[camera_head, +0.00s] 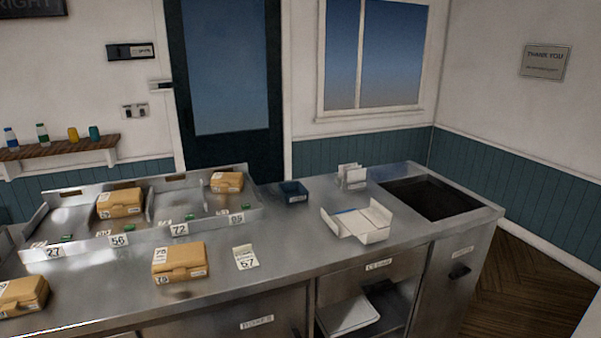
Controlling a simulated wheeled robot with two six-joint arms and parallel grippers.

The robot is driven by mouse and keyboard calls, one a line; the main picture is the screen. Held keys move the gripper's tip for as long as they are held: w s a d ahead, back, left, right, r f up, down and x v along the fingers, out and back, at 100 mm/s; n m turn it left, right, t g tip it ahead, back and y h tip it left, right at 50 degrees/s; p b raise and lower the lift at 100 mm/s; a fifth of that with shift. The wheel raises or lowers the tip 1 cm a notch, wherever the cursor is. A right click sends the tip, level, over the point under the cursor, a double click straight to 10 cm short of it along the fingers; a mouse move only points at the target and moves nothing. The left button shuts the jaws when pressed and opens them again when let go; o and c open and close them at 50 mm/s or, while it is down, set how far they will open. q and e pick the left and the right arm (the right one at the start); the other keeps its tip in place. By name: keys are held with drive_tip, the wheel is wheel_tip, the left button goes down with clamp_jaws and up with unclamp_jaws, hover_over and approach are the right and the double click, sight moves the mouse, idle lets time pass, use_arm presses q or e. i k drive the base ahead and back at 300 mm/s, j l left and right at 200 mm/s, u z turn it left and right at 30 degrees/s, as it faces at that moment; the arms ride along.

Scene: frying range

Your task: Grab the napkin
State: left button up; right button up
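A small upright holder with white sheets that look like napkins (352,177) stands near the back edge of the steel counter (300,240), right of centre. In front of it lies an open white tray or box (372,236) with pale flat sheets and a bluish strip inside. I cannot tell for sure which of these white items is the napkin. Neither of my grippers shows in this view.
Cardboard boxes (180,262) stand on the counter's left half, some in a numbered steel rack (150,232). A ticket marked 57 (246,257), a small dark blue bin (294,192) and a dark sunken basin (431,197) are also there.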

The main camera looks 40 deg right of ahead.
sight(359, 175)
drive_tip(key=k+l+u, duration=0.1)
drive_tip(key=l, duration=0.3)
drive_tip(key=l+u, duration=0.1)
drive_tip(key=l, duration=0.3)
drive_tip(key=k+l+u, duration=0.1)
drive_tip(key=l, duration=0.3)
drive_tip(key=k+l+u, duration=0.1)
drive_tip(key=l, duration=0.25)
drive_tip(key=k+l+u, duration=0.1)
drive_tip(key=k+l, duration=0.15)
drive_tip(key=l, duration=0.15)
drive_tip(key=k+l+u, duration=0.1)
drive_tip(key=l, duration=0.25)
